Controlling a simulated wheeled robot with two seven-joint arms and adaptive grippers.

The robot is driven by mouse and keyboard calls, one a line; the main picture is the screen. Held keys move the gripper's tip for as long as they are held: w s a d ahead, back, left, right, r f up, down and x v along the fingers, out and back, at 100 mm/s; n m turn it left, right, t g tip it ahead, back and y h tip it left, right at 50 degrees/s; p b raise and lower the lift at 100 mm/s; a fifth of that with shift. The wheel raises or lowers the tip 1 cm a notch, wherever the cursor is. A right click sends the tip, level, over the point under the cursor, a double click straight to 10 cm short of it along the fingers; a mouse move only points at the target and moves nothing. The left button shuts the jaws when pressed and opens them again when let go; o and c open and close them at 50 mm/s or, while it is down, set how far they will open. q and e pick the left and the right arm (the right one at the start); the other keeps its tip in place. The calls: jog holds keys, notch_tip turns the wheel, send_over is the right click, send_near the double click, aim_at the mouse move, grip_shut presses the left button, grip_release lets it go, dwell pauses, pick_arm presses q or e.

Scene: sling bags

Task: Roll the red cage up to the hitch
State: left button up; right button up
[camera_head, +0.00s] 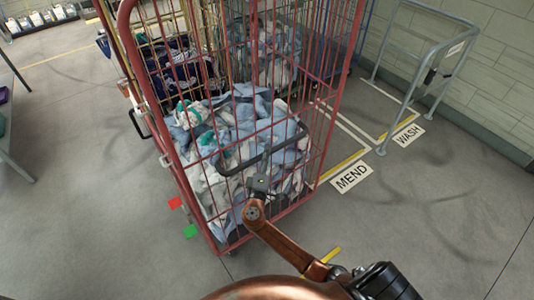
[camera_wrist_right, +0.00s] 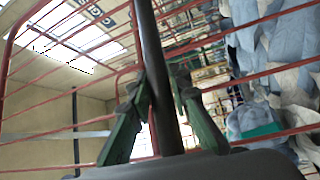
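The red cage (camera_head: 178,165) stands upright in the middle of the head view, holding a heap of blue, white and teal cloth (camera_head: 235,130). A dark bar handle (camera_head: 262,152) sticks out from its near face. My right gripper (camera_head: 258,183) is at this handle. In the right wrist view its two green fingers (camera_wrist_right: 160,85) close in on both sides of the dark bar (camera_wrist_right: 158,100) and appear to touch it. A blue-grey rail frame (camera_head: 378,125) with a dark fitting stands at the right by the wall; I cannot tell whether this fitting is the hitch. My left gripper is not in view.
Floor signs read MEND (camera_head: 351,177) and WASH (camera_head: 409,135), beside yellow and white floor lines. Other cages with cloth (camera_head: 180,65) stand close behind the red one. A table edge (camera_head: 15,165) is at far left. The floor at right front is clear.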

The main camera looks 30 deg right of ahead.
grip_shut()
jog(key=w+b, duration=0.1)
jog(key=w, duration=0.1)
jog(key=shift+w+a+b, duration=0.15)
jog(key=shift+w+b, duration=0.15)
jog(key=shift+b, duration=0.1)
jog(key=shift+r, duration=0.1)
jog(key=shift+o, duration=1.8)
grip_release()
jog(key=shift+o, duration=0.8)
jog(key=shift+s, duration=0.1)
